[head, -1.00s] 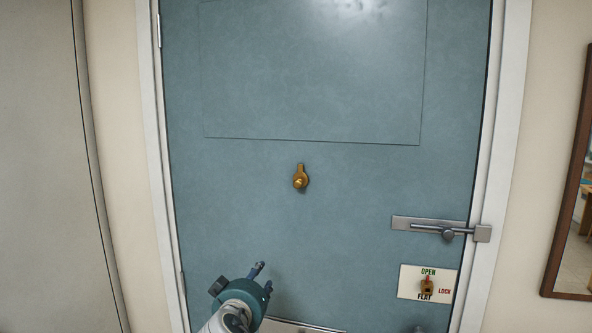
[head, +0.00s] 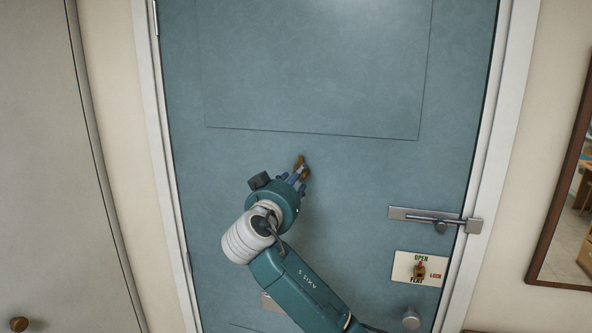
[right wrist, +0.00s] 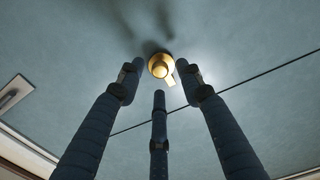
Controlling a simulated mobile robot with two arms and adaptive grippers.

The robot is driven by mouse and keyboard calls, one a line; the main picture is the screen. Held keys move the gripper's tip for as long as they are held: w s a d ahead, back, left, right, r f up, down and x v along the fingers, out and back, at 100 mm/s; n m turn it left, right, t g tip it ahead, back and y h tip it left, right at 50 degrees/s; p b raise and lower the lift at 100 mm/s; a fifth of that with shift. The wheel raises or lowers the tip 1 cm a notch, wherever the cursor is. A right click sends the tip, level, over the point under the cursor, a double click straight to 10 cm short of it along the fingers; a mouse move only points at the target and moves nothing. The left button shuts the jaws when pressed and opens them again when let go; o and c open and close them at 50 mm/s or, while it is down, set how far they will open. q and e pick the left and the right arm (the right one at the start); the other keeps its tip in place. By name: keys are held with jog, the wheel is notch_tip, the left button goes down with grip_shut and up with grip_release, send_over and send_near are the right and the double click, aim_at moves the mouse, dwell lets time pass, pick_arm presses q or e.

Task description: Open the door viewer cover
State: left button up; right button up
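The door viewer cover (head: 300,161) is a small brass piece on the blue-grey door, partly hidden behind my fingers in the head view. In the right wrist view the cover (right wrist: 158,66) is a round brass disc with a short tab pointing to the lower right. My right gripper (head: 297,178) is at the cover, its arm coming up from the lower right. In the right wrist view its three dark fingers (right wrist: 160,82) are spread, with the cover just beyond and between the tips. I cannot tell whether a tip touches it. My left gripper is not in view.
A sliding bolt (head: 437,219) crosses the door's right edge. Below it are a lock plate (head: 402,265) marked OPEN and LOCK and a round knob (head: 411,318). A framed mirror (head: 571,210) is on the right wall. The door around the cover is otherwise flat and clear.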

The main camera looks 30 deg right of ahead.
jog(key=shift+w+d, duration=0.45)
jog(key=shift+w, duration=0.05)
grip_shut()
